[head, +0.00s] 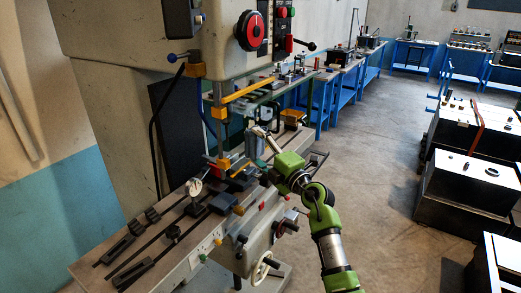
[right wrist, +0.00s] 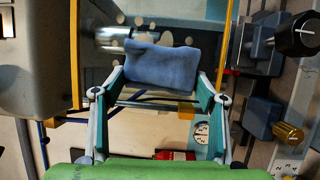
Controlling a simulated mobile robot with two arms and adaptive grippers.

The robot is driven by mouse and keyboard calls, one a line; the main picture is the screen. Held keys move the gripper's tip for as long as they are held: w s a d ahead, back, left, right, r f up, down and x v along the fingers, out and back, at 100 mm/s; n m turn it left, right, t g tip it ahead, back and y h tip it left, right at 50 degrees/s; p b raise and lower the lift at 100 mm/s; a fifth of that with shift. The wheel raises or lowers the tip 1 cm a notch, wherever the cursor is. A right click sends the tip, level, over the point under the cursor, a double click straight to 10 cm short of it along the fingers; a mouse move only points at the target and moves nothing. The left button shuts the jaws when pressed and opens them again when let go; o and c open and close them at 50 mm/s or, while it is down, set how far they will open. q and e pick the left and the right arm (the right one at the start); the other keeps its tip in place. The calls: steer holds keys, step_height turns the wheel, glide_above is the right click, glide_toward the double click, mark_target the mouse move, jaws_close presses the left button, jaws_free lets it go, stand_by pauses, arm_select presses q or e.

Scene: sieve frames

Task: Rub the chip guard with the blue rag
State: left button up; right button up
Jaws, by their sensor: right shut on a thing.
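The chip guard (head: 250,89) is a clear panel with yellow edges, hung beside the milling machine's spindle. In the right wrist view its yellow side edge (right wrist: 75,55) stands at the left and another at the right, with several pale round spots on the panel between them. My right gripper (head: 258,137) is at the guard, shut on the blue rag (right wrist: 162,66). The folded rag sits across the fingertips in front of the panel, below and over some spots. I cannot tell whether it touches the panel. My left gripper is not in view.
The machine table (head: 88,262) carries clamps and a round dial gauge (head: 195,187). A red emergency button (head: 250,31) is on the machine head above. Blue workbenches (head: 411,55) line the back, and black-sided cabinets (head: 465,185) stand at the right. The floor between is clear.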

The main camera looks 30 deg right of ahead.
steer(key=shift+w+a+p, duration=0.3)
steer(key=shift+w+a, duration=0.15)
steer(key=shift+w, duration=0.25)
stand_by(0.6)
